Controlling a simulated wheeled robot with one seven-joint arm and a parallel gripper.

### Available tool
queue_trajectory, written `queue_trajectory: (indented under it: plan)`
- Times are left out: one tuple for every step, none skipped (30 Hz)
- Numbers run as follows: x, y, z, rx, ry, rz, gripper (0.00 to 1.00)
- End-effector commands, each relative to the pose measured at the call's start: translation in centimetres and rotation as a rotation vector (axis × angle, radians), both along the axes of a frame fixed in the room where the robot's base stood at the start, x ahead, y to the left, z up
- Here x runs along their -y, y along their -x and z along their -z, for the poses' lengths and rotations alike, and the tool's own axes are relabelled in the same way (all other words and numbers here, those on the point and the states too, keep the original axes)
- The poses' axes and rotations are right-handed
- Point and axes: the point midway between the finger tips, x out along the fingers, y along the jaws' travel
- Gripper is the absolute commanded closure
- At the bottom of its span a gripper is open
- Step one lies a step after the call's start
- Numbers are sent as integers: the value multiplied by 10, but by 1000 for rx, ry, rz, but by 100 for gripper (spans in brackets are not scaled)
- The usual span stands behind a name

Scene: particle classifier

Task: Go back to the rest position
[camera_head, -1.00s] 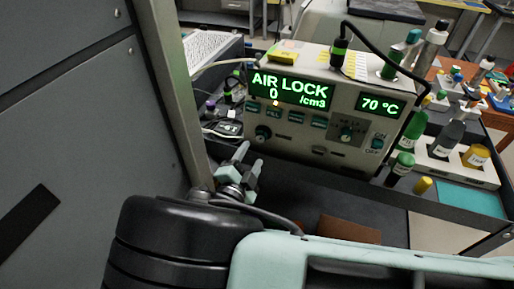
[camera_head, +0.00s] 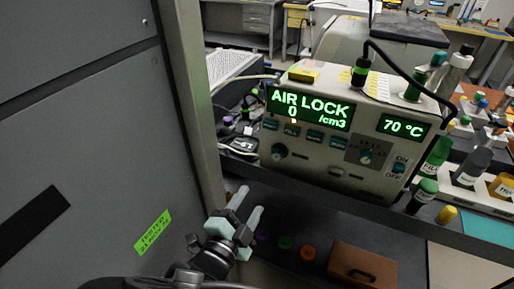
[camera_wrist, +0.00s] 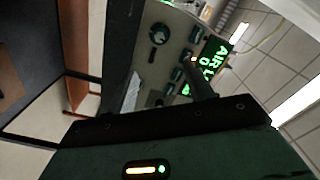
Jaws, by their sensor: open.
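The particle classifier (camera_head: 330,165) is a grey-white box with green displays reading "AIR LOCK 0 /cm3" and "70 °C". It stands on the dark bench in the middle of the head view. My gripper (camera_head: 249,204) is low in the head view, in front of and below the classifier, apart from it. Its two pale fingers are spread and nothing shows between them. In the wrist view the classifier's front (camera_wrist: 165,50) appears steeply tilted, with its knobs and part of the green display. My fingertips are not clear in the wrist view.
A grey cabinet wall (camera_head: 80,110) with a green label (camera_head: 152,232) fills the left, close to my gripper. A brown box (camera_head: 362,268) and several coloured caps (camera_head: 285,243) lie on the lower shelf. Bottles (camera_head: 468,165) stand to the right of the classifier.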

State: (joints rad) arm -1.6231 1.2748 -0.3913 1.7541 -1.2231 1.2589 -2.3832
Motion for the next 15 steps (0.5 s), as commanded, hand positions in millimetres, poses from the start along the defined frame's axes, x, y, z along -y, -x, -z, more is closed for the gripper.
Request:
queue_trajectory:
  plan:
    - [0,0,0,0,0,0,47]
    - [0,0,0,0,0,0,47]
    - [0,0,0,0,0,0,47]
    - [1,-1,0,0,-3,3,47]
    - [4,-3,-1,-3,-18,17,47]
    - [11,-7,-2,-9,-52,45,47]
    - [19,-12,-4,-14,-88,76,47]
    - [29,-17,-5,-19,-137,117,47]
    - [45,-24,-8,-24,-220,184,47]
    - [60,-30,-10,-25,-292,247,47]
    - [76,-35,-12,-22,-375,317,47]
    - [97,-40,-14,-10,-495,419,47]
    - [115,-44,-16,6,-588,503,47]
    - [131,-45,-18,27,-683,589,47]
    - [151,-46,-21,67,-808,703,47]
